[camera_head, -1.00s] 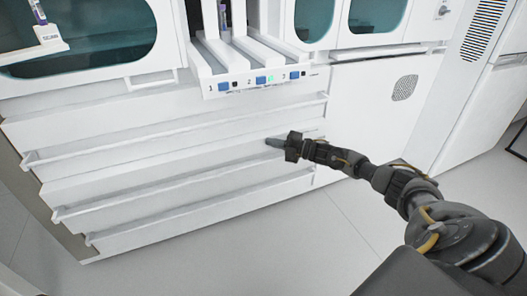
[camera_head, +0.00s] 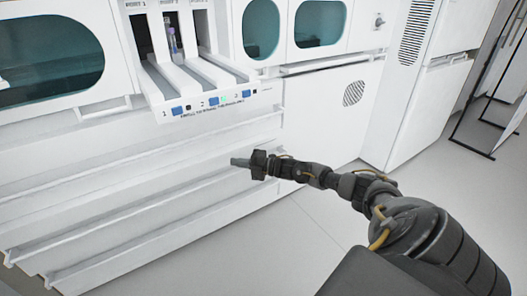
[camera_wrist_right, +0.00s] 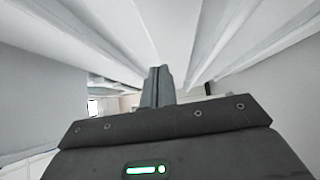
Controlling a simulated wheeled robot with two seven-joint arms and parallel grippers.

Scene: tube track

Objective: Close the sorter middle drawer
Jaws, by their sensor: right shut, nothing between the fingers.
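The white sorter has stacked drawers with long handle rails on its lower front. The middle drawer (camera_head: 110,218) is the one between the upper drawer (camera_head: 110,158) and the lower drawer (camera_head: 120,252). Its front appears to stand forward over the lower one, but how far out it is I cannot tell exactly. My right gripper (camera_head: 238,162) is shut and empty, pointing left in front of the drawers near their right end. In the right wrist view its fingers (camera_wrist_right: 158,86) are together, with long white edges beyond; contact is unclear. My left gripper is out of view.
A rack with three numbered ports (camera_head: 205,95) juts out above the drawers, holding a tube (camera_head: 173,42) at the back. A white cabinet with a round vent (camera_head: 353,93) stands to the right. The floor (camera_head: 310,235) in front is clear.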

